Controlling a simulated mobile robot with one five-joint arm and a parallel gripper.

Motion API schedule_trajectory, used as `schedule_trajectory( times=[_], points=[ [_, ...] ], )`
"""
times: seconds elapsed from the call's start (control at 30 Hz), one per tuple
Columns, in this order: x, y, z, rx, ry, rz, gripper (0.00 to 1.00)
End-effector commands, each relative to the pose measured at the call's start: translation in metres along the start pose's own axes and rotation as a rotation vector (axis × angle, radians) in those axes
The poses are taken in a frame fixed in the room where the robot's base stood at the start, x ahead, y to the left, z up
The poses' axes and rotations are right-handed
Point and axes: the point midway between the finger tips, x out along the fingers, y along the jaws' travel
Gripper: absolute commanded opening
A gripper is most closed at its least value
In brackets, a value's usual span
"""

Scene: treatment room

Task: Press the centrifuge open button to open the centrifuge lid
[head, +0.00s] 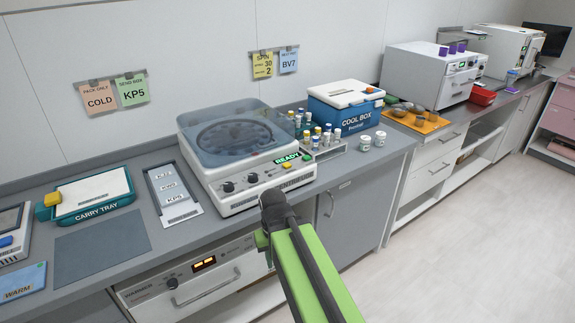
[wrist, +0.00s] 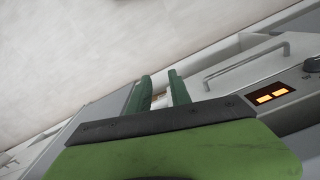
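The centrifuge (head: 240,196) is a white box on the counter in the head view. Its bluish see-through lid (head: 228,120) is down, with a dark round rotor showing through it. The front panel has two dark knobs, a green READY display (head: 287,158) and small buttons, one of them a yellow button (head: 287,166). Button labels are too small to read. My green arm reaches up in front of the counter, below and right of the panel; it mostly hides my gripper there. In the wrist view my gripper (wrist: 160,76) has two green fingers apart, with nothing between them.
A rack of vials (head: 325,147) and the blue cool box (head: 345,116) stand right of the centrifuge. A label board (head: 172,193) and the carry tray (head: 92,195) lie to its left. The warmer (head: 200,285) sits under the counter; its handle shows near my fingers in the wrist view.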

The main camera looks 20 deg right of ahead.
Motion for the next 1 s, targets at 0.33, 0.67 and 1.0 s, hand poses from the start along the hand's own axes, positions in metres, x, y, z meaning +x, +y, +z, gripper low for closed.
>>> schedule_trajectory(
  times=[0.33,0.67,1.0],
  points=[
    [0.0,0.0,0.0,0.0,0.0,0.0,0.0],
    [0.0,0.0,0.0,0.0,0.0,0.0,0.0],
    [0.0,0.0,0.0,0.0,0.0,0.0,0.0]
  ],
)
